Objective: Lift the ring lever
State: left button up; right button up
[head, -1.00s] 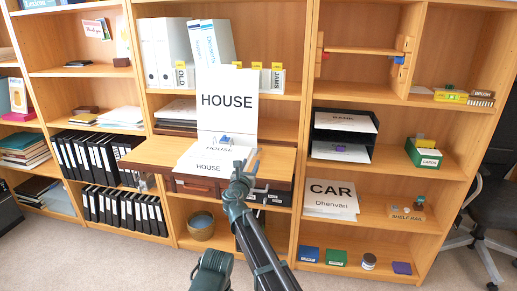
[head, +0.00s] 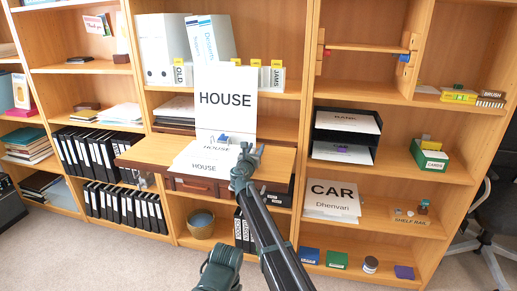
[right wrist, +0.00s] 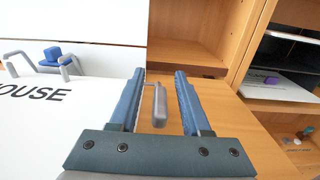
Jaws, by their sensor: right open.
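The ring lever (right wrist: 159,106) is a grey metal bar with a thick rounded end, in the right wrist view. It stands between the two fingers of my right gripper (right wrist: 160,78), which is open, with a gap visible beside the lever. In the head view the right gripper (head: 249,154) is at the right edge of the HOUSE papers, and the lever cannot be made out there. The metal rings (right wrist: 68,66) and a blue block (right wrist: 53,54) are left of the gripper, at the top of the lower HOUSE sheet (right wrist: 50,115).
The papers lie on a wooden pull-out board (head: 145,152). An upright HOUSE sheet (head: 226,108) stands behind. Black paper trays (head: 345,137) and a shelf upright (head: 302,130) are to the right. A round basket (head: 201,223) is below.

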grip_shut()
dwell(1.4)
